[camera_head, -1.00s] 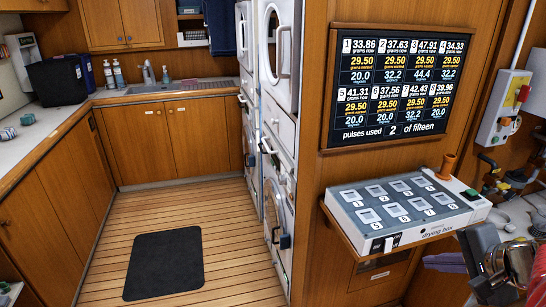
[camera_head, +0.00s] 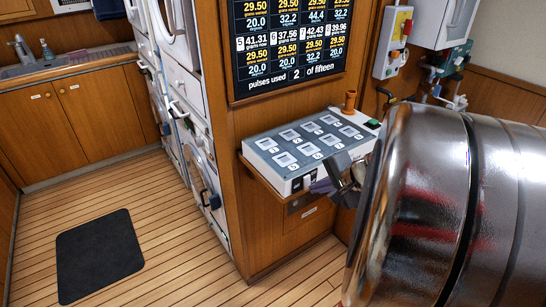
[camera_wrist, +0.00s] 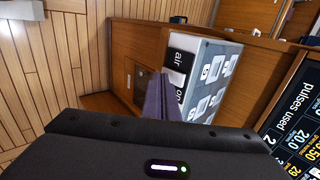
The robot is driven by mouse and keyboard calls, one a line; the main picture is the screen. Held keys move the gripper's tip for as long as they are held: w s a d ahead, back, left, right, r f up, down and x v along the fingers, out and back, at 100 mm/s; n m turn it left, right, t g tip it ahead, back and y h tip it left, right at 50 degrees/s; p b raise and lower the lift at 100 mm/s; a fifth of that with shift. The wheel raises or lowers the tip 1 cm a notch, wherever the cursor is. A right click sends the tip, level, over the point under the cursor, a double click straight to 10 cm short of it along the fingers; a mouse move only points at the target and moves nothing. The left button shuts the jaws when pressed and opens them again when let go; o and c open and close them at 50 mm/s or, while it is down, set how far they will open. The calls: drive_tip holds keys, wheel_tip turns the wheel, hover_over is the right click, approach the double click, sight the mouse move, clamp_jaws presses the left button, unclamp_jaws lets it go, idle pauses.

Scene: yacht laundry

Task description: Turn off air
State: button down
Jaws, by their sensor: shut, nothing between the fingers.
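The drying box (camera_head: 310,145) sits on a wooden shelf below the display, with numbered windows on its sloped top. Its front edge carries small black and white switch parts (camera_head: 297,184). I cannot tell the lever's exact position. My gripper (camera_head: 324,186) is shut and empty, its purple-grey fingers close to the front of the box. In the wrist view the fingers (camera_wrist: 160,98) cover part of the front beside "on"; contact is unclear.
The display (camera_head: 292,45) reads 2 of fifteen pulses used. An orange knob (camera_head: 350,100) and a green button (camera_head: 373,124) are at the box's right end. A wall box with a red button (camera_head: 407,27) hangs behind. A black mat (camera_head: 98,255) lies on open floor.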

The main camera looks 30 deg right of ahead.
drive_tip(key=shift+w, duration=0.5)
drive_tip(key=shift+w+f, duration=0.1)
drive_tip(key=shift+f, duration=0.05)
drive_tip(key=shift+r, duration=0.85)
